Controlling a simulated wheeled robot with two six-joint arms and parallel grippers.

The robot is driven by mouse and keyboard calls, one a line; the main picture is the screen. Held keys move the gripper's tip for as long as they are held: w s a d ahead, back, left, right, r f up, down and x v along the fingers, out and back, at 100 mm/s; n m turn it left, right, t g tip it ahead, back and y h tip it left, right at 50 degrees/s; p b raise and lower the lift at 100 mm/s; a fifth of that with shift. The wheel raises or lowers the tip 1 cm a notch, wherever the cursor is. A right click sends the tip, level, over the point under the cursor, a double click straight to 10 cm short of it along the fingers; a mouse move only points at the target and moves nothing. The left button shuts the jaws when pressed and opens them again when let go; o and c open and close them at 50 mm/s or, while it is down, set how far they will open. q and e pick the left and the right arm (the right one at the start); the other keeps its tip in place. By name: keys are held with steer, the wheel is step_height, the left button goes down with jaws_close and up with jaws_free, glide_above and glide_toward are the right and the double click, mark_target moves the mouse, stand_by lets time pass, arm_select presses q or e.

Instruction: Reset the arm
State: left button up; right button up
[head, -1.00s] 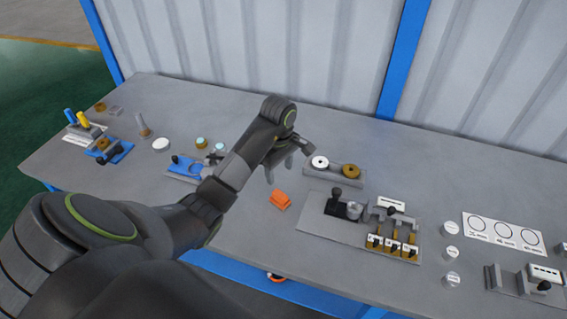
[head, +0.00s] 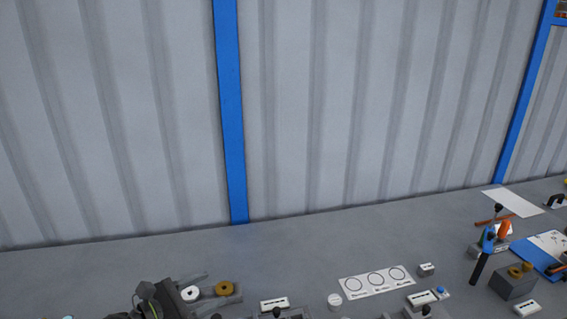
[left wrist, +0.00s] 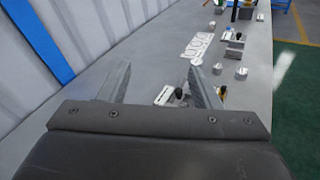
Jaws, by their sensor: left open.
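My left gripper (head: 212,287) shows at the bottom left of the head view, over the workbench (head: 330,250). Its two fingers point right and stand apart, with nothing held between them. In the left wrist view the same gripper (left wrist: 160,76) has its fingers spread, with bare bench and a few small parts seen beyond. A white ring (head: 190,293) and a brass ring (head: 225,288) show between or behind the fingers in the head view. I cannot tell their distance from the fingers. Most of my left arm is out of the head view. My right gripper is not in view.
A card with three circles (head: 376,281) lies at the front middle of the bench. A blue and orange tool (head: 490,243), a grey block (head: 513,281) and a blue board (head: 541,254) are at the right. The corrugated wall (head: 350,110) stands behind; the bench's back strip is clear.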

arm_select(q)
steer(key=s+a+r+n+t+y, duration=0.2)
steer(key=a+r+n+t+y, duration=0.25)
steer(key=n, duration=0.55)
steer(key=s+a+r+n+t+y, duration=0.2)
steer(key=a+r+n+t+y, duration=0.25)
steer(key=n, duration=0.55)
steer(key=s+a+f+n+g+y, duration=0.6)
steer(key=s+a+f+n+y, duration=0.4)
steer(key=n, duration=1)
steer(key=s+d+f+n+g+h, duration=0.35)
steer(key=s+f+g, duration=0.2)
steer(key=s, duration=0.35)
steer(key=s+d+f+n+g+h, duration=0.2)
steer(key=s+f+n+g, duration=0.3)
steer(key=s+f, duration=0.25)
step_height(320, 180, down, 30)
steer(key=s+a+g+b, duration=0.1)
steer(key=s+b, duration=0.1)
steer(key=b, duration=0.2)
steer(key=s+d+f+g+b, duration=0.1)
steer(key=s+f+b, duration=0.2)
steer(key=s+f, duration=1.1)
step_height(320, 180, down, 4)
steer(key=shift+s+r+h, duration=0.1)
steer(key=shift+s+h, duration=0.15)
steer(key=shift+h, duration=0.2)
